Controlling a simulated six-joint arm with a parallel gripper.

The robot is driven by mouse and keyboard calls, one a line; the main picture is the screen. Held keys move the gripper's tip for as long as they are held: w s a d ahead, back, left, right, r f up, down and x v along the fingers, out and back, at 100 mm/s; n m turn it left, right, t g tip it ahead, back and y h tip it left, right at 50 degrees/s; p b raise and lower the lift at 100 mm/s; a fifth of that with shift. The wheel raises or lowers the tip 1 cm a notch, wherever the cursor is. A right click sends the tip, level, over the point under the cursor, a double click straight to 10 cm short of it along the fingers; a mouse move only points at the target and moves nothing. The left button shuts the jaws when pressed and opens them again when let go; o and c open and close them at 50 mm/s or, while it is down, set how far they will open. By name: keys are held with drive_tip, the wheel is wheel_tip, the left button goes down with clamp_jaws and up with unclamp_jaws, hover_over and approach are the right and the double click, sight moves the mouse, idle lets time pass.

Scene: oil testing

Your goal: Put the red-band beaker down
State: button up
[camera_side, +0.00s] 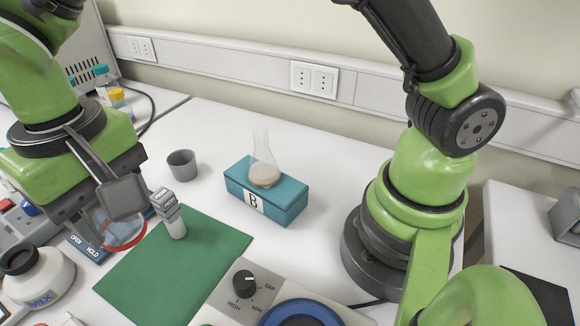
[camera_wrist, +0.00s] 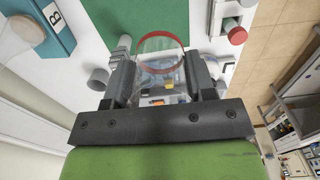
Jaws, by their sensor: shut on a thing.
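The red-band beaker (camera_side: 122,229) is clear glass with a red ring, held at the left of the side view. My gripper (camera_side: 105,220) is shut on it, with a finger on either side. The green mat (camera_side: 150,272) lies to the right of the beaker in the side view. I cannot tell whether the beaker touches anything below.
A grey-topped tube (camera_side: 170,212) stands at the mat's back edge, close to my gripper. A grey cup (camera_side: 182,165), a teal box marked B (camera_side: 285,205) holding a flask (camera_side: 263,160), and a knobbed device (camera_side: 225,308) surround the mat. Most of the mat is bare.

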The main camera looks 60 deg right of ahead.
wheel_tip(320, 180, up, 5)
drive_tip(key=shift+f, duration=0.15)
drive_tip(key=w+d+m, duration=0.3)
drive_tip(key=d+m, duration=0.4)
drive_tip(key=d, duration=1.4)
drive_tip(key=s+d+m, duration=1.1)
drive_tip(key=s+d, duration=0.4)
drive_tip(key=d, duration=0.4)
drive_tip(key=f, duration=1.6)
drive_tip(key=shift+s+d+f, duration=0.2)
drive_tip(key=shift+s, duration=0.1)
drive_tip(key=shift+f, duration=2.4)
drive_tip(key=shift+f, duration=0.1)
